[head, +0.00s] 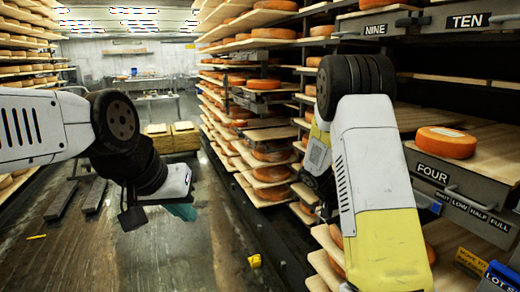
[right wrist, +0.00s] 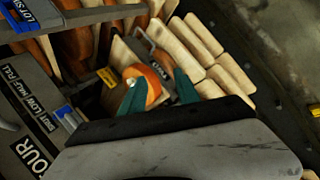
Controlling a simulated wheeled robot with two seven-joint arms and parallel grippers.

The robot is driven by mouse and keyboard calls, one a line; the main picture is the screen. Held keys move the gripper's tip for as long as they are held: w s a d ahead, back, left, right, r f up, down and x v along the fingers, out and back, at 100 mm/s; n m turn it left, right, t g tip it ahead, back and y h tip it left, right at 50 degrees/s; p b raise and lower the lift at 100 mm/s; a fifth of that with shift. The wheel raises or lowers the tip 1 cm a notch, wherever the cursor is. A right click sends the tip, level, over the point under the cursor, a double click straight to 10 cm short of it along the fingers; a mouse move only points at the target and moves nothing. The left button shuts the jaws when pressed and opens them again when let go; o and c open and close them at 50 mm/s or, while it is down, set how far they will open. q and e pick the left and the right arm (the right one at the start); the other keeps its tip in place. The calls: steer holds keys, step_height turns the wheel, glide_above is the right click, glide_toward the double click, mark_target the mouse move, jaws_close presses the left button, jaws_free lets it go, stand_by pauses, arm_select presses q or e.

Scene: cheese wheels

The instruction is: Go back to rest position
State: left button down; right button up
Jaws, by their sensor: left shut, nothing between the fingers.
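My left gripper (head: 183,211) hangs over the aisle floor at the left of the head view, its teal fingers partly hidden by its own white body. It is shut and empty, away from the shelves. My right arm reaches down by the right-hand racks in the head view, and its gripper is hidden there. In the right wrist view my right gripper (right wrist: 158,91) shows two teal fingers spread apart. An orange cheese wheel (right wrist: 152,78) on a wooden board shows between and beyond the fingers; I cannot tell how far away it is.
Racks of cheese wheels line the aisle's right side. A cheese wheel (head: 445,142) sits on a board above the FOUR label (head: 432,174), close to my right arm. Wooden blocks (head: 172,136) stand farther back. The aisle floor (head: 150,255) is mostly clear, with a small yellow object (head: 254,261).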

steer(key=s+a+r+n+t+y, duration=0.1)
steer(key=s+a+r+t+y, duration=0.3)
steer(key=s+a+r, duration=0.4)
steer(key=s+a+r+n+t+y, duration=0.2)
steer(key=s+a+r+y, duration=0.3)
steer(key=s+r, duration=0.7)
step_height(320, 180, up, 2)
steer(key=a+t, duration=0.1)
steer(key=a, duration=0.1)
steer(key=shift+a+r+n+t, duration=0.2)
steer(key=shift+a+n+t, duration=0.1)
steer(key=shift+a+t, duration=0.1)
